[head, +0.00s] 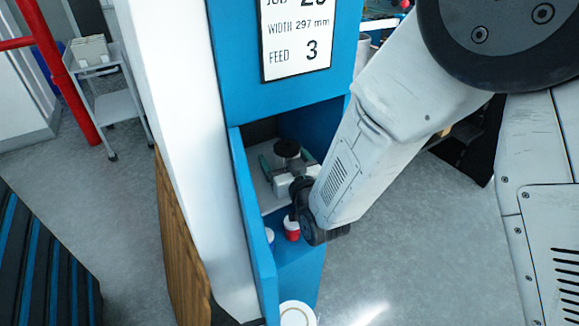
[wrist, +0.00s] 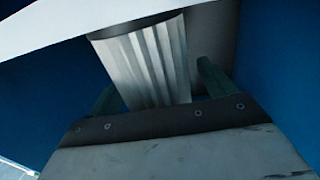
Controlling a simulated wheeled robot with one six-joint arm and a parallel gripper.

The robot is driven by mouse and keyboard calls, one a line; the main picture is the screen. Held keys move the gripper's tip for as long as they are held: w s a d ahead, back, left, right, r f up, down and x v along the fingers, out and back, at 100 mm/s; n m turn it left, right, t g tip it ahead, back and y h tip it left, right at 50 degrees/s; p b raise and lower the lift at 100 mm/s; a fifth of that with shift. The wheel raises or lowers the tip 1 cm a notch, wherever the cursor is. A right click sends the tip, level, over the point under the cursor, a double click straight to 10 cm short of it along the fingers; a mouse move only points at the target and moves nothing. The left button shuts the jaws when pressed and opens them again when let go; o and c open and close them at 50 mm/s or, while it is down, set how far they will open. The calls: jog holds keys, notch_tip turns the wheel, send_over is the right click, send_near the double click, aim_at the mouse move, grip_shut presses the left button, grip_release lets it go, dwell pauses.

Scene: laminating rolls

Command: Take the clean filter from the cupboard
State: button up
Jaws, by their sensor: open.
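The blue cupboard (head: 262,90) stands open in the head view, with its door (head: 254,225) swung out toward me. A pale pleated filter (wrist: 146,62) shows in the wrist view, partly hidden at its lower end by my gripper's palm. In the head view a dark round top (head: 287,148) stands above the white shelf, likely the filter's end. My gripper (head: 286,163) reaches into the cupboard with its greenish fingers apart, one on each side of the filter. In the wrist view my gripper (wrist: 160,88) is open, and contact with the filter cannot be told.
A red-and-white tub (head: 292,229) and a partly hidden blue one (head: 269,236) stand on the lower shelf. A white round object (head: 297,314) is at the bottom. A grey trolley (head: 115,106) and red post (head: 75,90) are at left. Grey floor is clear at right.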

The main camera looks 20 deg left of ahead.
jog(key=shift+w, duration=0.1)
jog(key=c, duration=1.1)
jog(key=shift+r, duration=0.1)
